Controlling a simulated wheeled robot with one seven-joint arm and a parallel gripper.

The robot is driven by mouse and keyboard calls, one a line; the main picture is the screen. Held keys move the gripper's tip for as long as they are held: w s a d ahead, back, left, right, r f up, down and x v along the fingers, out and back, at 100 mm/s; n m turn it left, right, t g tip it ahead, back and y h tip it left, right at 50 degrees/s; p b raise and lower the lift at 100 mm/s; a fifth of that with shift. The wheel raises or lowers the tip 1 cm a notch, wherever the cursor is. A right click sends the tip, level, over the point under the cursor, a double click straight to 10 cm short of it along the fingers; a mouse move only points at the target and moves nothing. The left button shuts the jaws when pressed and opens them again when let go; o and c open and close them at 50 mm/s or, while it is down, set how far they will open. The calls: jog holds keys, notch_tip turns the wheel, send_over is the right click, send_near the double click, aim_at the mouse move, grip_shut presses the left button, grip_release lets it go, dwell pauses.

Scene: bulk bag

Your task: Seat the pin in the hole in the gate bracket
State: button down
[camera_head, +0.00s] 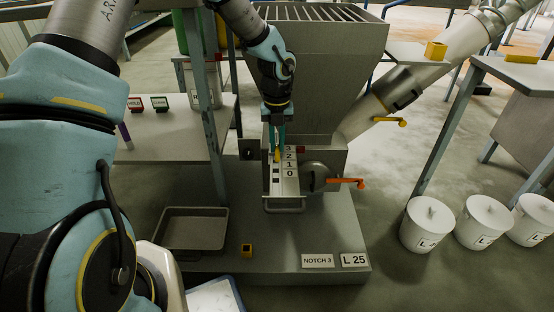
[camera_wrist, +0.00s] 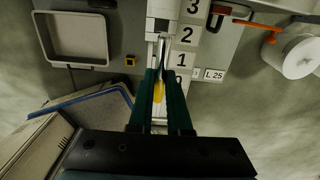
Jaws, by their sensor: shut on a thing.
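The pin (camera_wrist: 158,92) has a yellow grip and a grey metal shaft. My gripper (camera_wrist: 160,74) is shut on it, its two teal fingers on either side of the grip. In the head view my gripper (camera_head: 277,147) points down over the gate bracket (camera_head: 285,187) at the hopper outlet, and a bit of yellow shows between the fingers. The bracket has a number strip reading 3, 2, 1, 0 and dark square openings beside it. In the wrist view the strip (camera_wrist: 184,45) lies just right of the pin's shaft. I cannot tell whether the pin's tip is in a hole.
The hopper (camera_head: 330,60) stands behind the bracket. An orange-handled lever (camera_head: 346,181) sticks out to its right. Signs read "NOTCH 3" (camera_head: 318,261) and "L 25" (camera_head: 354,260). A grey tray (camera_head: 193,246) and a small yellow-black block (camera_head: 246,250) lie left. White buckets (camera_head: 428,224) stand right.

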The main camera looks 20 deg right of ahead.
aim_at(277, 165)
jog(key=shift+f, duration=2.05)
jog(key=shift+f, duration=0.1)
jog(key=c, duration=0.9)
grip_release()
jog(key=shift+f, duration=0.1)
jog(key=shift+o, duration=0.2)
jog(key=shift+f+b, duration=0.2)
jog(key=shift+b, duration=0.45)
notch_tip(277, 165, up, 11)
jog(key=p, duration=0.3)
jog(key=shift+r+p, duration=0.15)
jog(key=shift+p, duration=0.15)
